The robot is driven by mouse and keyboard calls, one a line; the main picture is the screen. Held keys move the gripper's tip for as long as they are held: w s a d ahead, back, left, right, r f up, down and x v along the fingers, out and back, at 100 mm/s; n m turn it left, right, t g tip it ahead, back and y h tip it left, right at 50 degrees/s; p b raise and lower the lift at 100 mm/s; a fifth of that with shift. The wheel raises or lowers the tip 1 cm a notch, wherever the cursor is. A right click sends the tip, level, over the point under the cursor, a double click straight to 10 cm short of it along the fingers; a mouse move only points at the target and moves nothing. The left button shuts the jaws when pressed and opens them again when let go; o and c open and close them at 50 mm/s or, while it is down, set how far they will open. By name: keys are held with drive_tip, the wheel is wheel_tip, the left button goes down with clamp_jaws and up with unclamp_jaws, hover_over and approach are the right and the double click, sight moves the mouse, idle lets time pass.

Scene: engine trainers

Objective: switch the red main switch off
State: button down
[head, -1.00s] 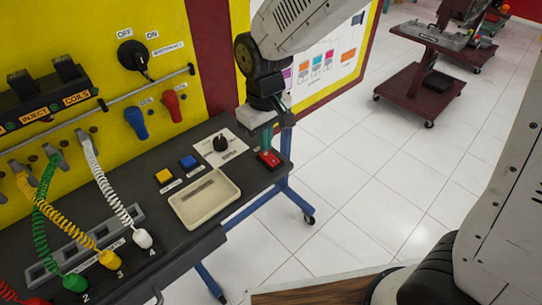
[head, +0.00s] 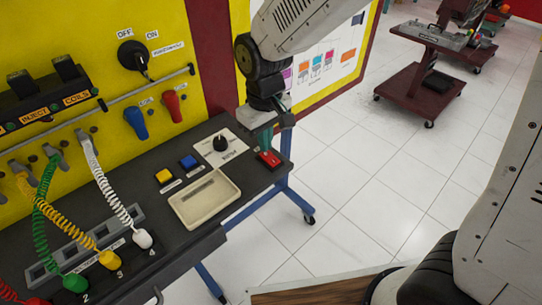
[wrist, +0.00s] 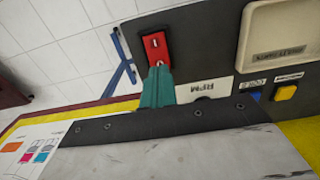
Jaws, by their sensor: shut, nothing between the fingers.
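The red main switch (head: 270,159) is a red rocker block on the right end of the dark bench top. It also shows in the wrist view (wrist: 155,46), with small pale marks on its face; which side is pressed I cannot tell. My gripper (head: 265,147) has green fingers and is shut and empty. In the head view it hangs just behind the switch. In the wrist view its fingertips (wrist: 159,68) overlap the near end of the switch. Whether they touch it I cannot tell.
A black knob (head: 221,143) on a white plate, a blue button (head: 189,162), a yellow button (head: 164,176) and a beige tray (head: 181,212) lie left of the switch. The yellow panel (head: 212,70) stands behind. Open floor (head: 370,180) lies to the right.

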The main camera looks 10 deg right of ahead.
drive_tip(key=shift+f, duration=0.9)
drive_tip(key=shift+r, duration=3.55)
drive_tip(key=s+d+r+m, duration=0.3)
drive_tip(key=s+d+r, duration=0.1)
drive_tip(key=s+d, duration=0.5)
drive_tip(key=s+d+r+m+t, duration=0.1)
drive_tip(key=s+d+r+m, duration=0.2)
drive_tip(key=s+d, duration=0.7)
drive_tip(key=shift+s+d+r+m, duration=0.25)
drive_tip(key=shift+d+r+m, duration=0.15)
drive_tip(key=shift+d+r, duration=0.45)
drive_tip(key=shift+f, duration=0.1)
